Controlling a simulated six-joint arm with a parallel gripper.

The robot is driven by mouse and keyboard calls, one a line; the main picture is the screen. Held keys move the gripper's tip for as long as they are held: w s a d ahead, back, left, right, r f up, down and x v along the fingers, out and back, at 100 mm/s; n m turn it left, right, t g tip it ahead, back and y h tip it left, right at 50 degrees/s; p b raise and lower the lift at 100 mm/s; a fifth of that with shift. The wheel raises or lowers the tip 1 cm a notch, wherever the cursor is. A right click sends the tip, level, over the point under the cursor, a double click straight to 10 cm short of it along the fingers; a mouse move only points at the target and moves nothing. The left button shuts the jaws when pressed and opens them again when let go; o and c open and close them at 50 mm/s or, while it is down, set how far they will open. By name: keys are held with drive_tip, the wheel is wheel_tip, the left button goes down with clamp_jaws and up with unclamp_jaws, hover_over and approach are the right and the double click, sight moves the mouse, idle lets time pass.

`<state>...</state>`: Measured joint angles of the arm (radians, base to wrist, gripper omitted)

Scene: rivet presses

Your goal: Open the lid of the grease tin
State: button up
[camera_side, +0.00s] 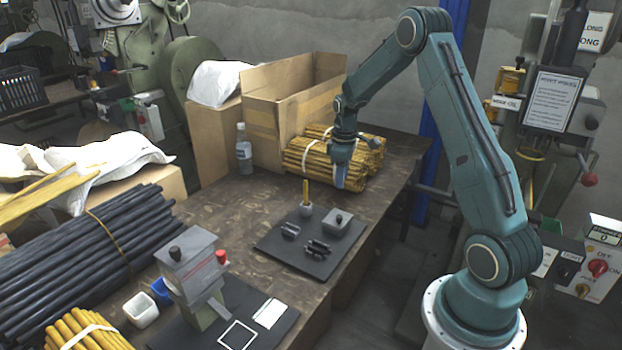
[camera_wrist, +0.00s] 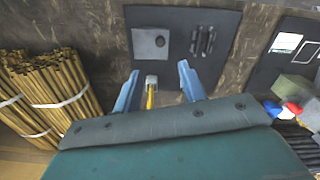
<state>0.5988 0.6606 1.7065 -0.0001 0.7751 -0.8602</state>
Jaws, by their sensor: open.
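The grease tin appears to be the low grey square box (camera_side: 338,224) with a small black knob on top, on the dark mat (camera_side: 275,248). Its lid looks shut. In the wrist view the grey tin (camera_wrist: 147,48) lies beyond my fingertips, with its dark knob toward its right side. My gripper (camera_side: 340,182) is open and empty, held above the table behind the tin in the side view. In the wrist view my gripper (camera_wrist: 159,75) has its blue fingers spread, not touching the tin.
A small grey cup (camera_side: 306,210) holding a yellow stick stands beside the tin. Dark small parts (camera_side: 318,249) lie on the mat. Bundled yellow rods (camera_side: 310,158) and an open cardboard box (camera_side: 262,130) are behind. A grey press with a red knob (camera_side: 192,268) stands front left.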

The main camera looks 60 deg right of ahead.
sight(340, 216)
wheel_tip(340, 216, down, 14)
drive_tip(key=shift+r, duration=0.1)
idle(0.9)
clamp_jaws()
